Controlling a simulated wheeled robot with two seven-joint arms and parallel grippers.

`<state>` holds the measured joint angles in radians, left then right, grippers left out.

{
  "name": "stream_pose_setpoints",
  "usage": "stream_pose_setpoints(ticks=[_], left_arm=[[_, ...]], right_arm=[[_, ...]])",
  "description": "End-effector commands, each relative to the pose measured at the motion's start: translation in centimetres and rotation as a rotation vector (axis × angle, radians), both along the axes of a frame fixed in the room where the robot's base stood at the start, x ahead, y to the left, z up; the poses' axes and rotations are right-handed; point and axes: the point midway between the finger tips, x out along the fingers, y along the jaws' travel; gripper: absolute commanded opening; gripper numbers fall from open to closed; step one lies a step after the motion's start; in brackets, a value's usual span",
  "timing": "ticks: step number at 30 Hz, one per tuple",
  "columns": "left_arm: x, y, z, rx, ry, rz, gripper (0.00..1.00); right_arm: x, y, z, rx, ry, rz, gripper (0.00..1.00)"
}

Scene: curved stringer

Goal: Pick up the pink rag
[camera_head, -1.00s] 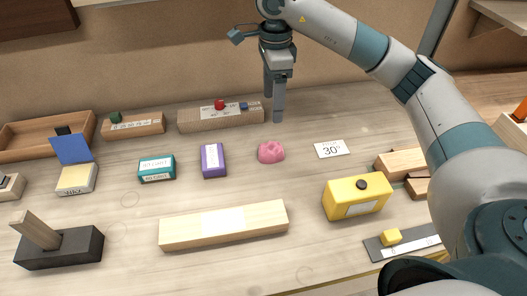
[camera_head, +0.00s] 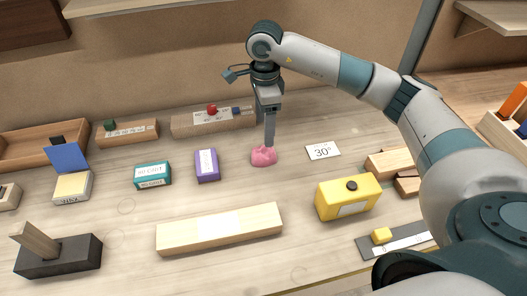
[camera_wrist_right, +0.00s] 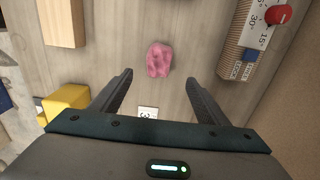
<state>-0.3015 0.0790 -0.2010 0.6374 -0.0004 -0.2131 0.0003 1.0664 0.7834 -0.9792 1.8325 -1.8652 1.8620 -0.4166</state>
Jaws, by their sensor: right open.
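The pink rag (camera_head: 264,156) is a small crumpled lump on the wooden table, right of the purple block. My right gripper (camera_head: 270,142) points down just behind and above it, one finger overlapping its edge in the head view. In the right wrist view the rag (camera_wrist_right: 159,60) lies ahead of the two spread fingertips, roughly centred between them. The right gripper (camera_wrist_right: 158,76) is open, with nothing between its fingers. My left gripper is not in view.
A purple block (camera_head: 207,165) and teal block (camera_head: 153,174) stand left of the rag. A 30° card (camera_head: 323,151) lies to its right. A wooden block with a red knob (camera_head: 190,124) is behind. A pale wood bar (camera_head: 219,229) and yellow box (camera_head: 347,197) are in front.

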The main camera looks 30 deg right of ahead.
Motion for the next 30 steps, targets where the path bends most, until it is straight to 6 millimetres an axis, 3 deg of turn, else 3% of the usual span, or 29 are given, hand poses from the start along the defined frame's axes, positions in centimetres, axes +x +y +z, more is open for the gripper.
stream_pose_setpoints(ticks=[1,10,23,30], left_arm=[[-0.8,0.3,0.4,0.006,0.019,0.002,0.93],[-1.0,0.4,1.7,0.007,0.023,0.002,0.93],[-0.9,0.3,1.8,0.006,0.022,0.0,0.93],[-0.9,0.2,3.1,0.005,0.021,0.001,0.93]], right_arm=[[-0.1,0.0,-0.6,0.0,0.004,0.0,0.69],[-0.1,0.1,-4.7,0.001,0.003,0.0,0.69],[0.0,0.1,-5.3,0.001,0.0,0.0,0.69],[-0.2,0.3,-6.5,0.001,0.004,0.0,0.69]])
